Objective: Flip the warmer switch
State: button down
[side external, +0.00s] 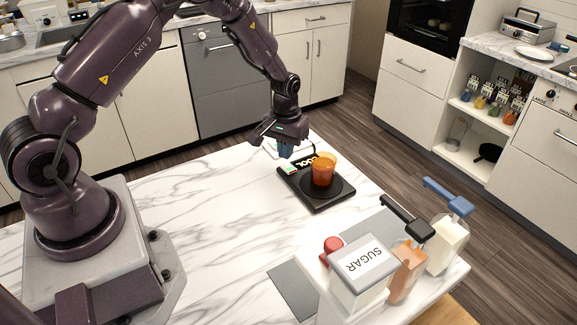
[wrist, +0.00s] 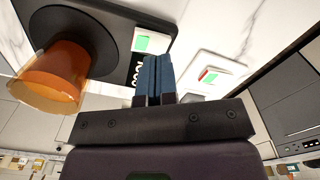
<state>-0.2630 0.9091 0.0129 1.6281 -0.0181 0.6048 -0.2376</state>
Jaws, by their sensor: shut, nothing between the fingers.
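The warmer (side external: 318,203) is a flat black unit on the marble counter, with a "COOL" label and a small green-and-white piece (side external: 291,169) at its back left corner. An orange cup (side external: 323,172) stands on its round plate. In the wrist view the green-and-white piece (wrist: 152,42) is just beyond my fingertips. A separate white switch plate (wrist: 222,70) with a red and green face lies to the right of my fingers. My gripper (side external: 285,153) has blue fingers, is shut and empty, and points down over the warmer's back left corner. In the wrist view the fingers (wrist: 153,62) hide part of the label.
A sugar box (side external: 360,272), a red knob-like item (side external: 332,245) and pump bottles (side external: 447,245) stand at the counter's front right. A grey mat (side external: 293,290) lies beside them. The counter left of the warmer is clear.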

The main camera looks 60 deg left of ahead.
aim_at(286, 165)
jog(key=shift+r, duration=2.25)
jog(key=s+d+r+m+t, duration=0.2)
jog(key=s+d+r, duration=0.4)
jog(key=s+r, duration=0.5)
jog(key=s+d+r+m+t, duration=0.3)
jog(key=s+d+r, duration=0.3)
jog(key=s+r, duration=0.6)
notch_tip(286, 165, up, 3)
jog(key=shift+s+f+m+t, duration=0.2)
jog(key=shift+m+t, duration=0.1)
jog(key=shift+m, duration=0.2)
